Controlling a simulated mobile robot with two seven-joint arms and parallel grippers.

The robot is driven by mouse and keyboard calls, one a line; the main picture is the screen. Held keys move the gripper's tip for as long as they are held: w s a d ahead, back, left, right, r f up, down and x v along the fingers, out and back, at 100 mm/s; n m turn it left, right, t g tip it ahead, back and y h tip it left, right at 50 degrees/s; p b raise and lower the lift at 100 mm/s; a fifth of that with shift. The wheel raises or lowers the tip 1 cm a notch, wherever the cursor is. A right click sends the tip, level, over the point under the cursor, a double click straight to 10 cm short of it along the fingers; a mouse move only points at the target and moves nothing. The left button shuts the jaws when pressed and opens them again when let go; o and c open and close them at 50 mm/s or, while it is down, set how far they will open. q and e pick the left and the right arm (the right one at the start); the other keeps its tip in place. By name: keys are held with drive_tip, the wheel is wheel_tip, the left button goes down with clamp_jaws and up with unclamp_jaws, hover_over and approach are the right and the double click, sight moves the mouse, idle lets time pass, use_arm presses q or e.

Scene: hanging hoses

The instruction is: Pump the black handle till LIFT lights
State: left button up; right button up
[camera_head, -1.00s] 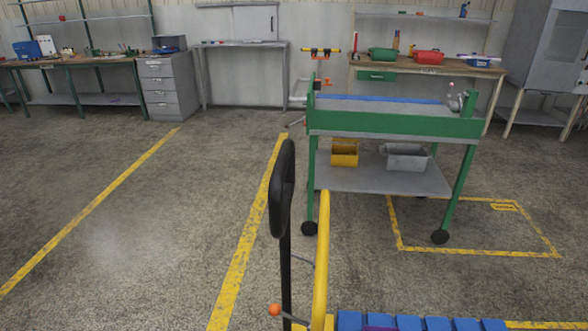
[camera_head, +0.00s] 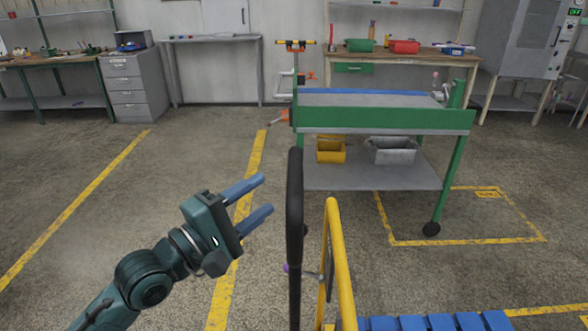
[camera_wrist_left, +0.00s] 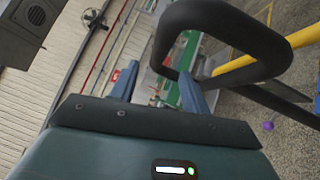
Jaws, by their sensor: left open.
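The black handle (camera_head: 295,225) is a tall loop, seen nearly edge-on in the head view, beside a yellow curved rail (camera_head: 341,260). In the left wrist view the black loop (camera_wrist_left: 240,24) looms large, just beyond and to the right of the fingers. My left gripper (camera_head: 266,194) is open and empty, left of the handle, its two blue fingers pointing toward it with a small gap. The fingers also show in the left wrist view (camera_wrist_left: 160,72). My right gripper is out of view. I see no light marked LIFT.
Blue blocks or rollers (camera_head: 440,322) lie at the bottom right. A green wheeled cart (camera_head: 390,119) holding a yellow bin (camera_head: 331,150) and a grey bin (camera_head: 391,151) stands behind. A small purple ball (camera_head: 286,267) shows by the handle. Open floor lies to the left.

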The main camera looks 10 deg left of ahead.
sight(294, 173)
use_arm(q)
drive_tip(key=p+x, duration=0.1)
drive_tip(key=x, duration=0.8)
drive_tip(key=shift+w, duration=0.1)
drive_tip(key=shift+c, duration=0.5)
clamp_jaws()
